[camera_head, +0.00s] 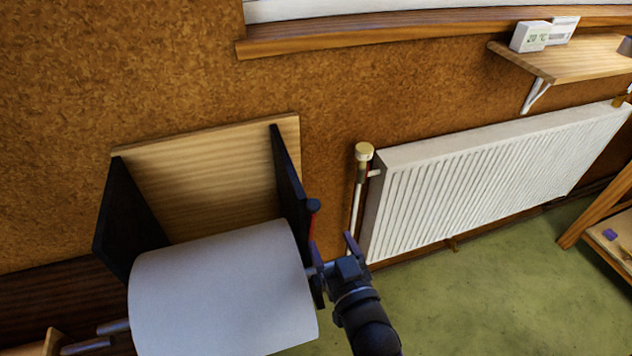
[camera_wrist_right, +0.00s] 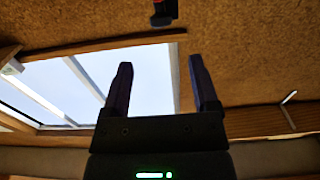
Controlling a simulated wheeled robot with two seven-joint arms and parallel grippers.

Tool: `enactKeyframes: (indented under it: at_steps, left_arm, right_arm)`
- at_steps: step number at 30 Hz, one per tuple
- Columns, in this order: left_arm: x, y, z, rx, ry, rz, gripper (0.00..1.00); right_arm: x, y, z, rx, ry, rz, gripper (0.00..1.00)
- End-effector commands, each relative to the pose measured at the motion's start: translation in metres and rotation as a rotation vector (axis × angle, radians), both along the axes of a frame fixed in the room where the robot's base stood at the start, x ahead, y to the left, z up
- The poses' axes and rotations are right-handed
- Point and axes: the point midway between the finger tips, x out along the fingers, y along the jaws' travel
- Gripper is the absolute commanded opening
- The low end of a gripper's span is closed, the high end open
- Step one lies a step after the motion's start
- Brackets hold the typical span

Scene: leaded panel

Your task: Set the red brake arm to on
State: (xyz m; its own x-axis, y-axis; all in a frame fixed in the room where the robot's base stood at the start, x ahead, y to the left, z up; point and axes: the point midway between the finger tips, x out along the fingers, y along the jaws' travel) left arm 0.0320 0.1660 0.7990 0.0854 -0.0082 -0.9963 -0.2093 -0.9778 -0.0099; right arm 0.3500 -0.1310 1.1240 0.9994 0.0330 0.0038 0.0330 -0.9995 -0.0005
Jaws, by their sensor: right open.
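The red brake arm (camera_head: 312,225) shows as a short red bar with a dark knob at its top, beside the right black side plate of the wall bracket. Its lower part is hidden, and I cannot tell its setting. A small dark and red piece (camera_wrist_right: 162,12), which looks like the same arm, shows at the top of the right wrist view. My right gripper (camera_head: 332,256) is open, just below and right of the brake arm, close to the roll's right end. Its two fingers (camera_wrist_right: 160,75) are apart with nothing between them.
A large white roll (camera_head: 220,290) sits between the black side plates (camera_head: 292,180) of a wooden wall board (camera_head: 205,180). A white radiator (camera_head: 490,175) with a valve pipe (camera_head: 362,165) stands to the right. Green floor (camera_head: 470,300) is clear below it.

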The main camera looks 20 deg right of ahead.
Motion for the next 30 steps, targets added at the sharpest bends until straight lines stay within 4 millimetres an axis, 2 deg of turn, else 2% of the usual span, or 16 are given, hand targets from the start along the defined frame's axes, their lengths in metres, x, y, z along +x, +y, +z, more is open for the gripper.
enactKeyframes:
  at_steps: [6,10,15,22,30]
  left_arm:
    - [-0.006,0.003,-0.007,0.005,0.012,-0.001,0.75]
    - [-0.006,0.004,-0.01,0.006,0.012,-0.002,0.75]
    - [-0.004,0.004,-0.011,0.006,0.009,-0.005,0.75]
    - [-0.003,0.004,-0.01,0.007,0.005,-0.006,0.75]
    - [-0.002,0.004,-0.01,0.006,0.003,-0.007,0.75]
  right_arm:
    - [0.053,0.002,-0.003,0.0,0.001,0.001,0.77]
    - [0.077,0.003,-0.004,0.0,0.002,0.001,0.77]
    - [0.089,0.003,-0.004,0.0,0.005,0.001,0.77]
    - [0.09,0.003,-0.003,0.0,0.005,0.001,0.77]
    - [0.089,0.003,-0.003,0.0,0.006,0.001,0.2]
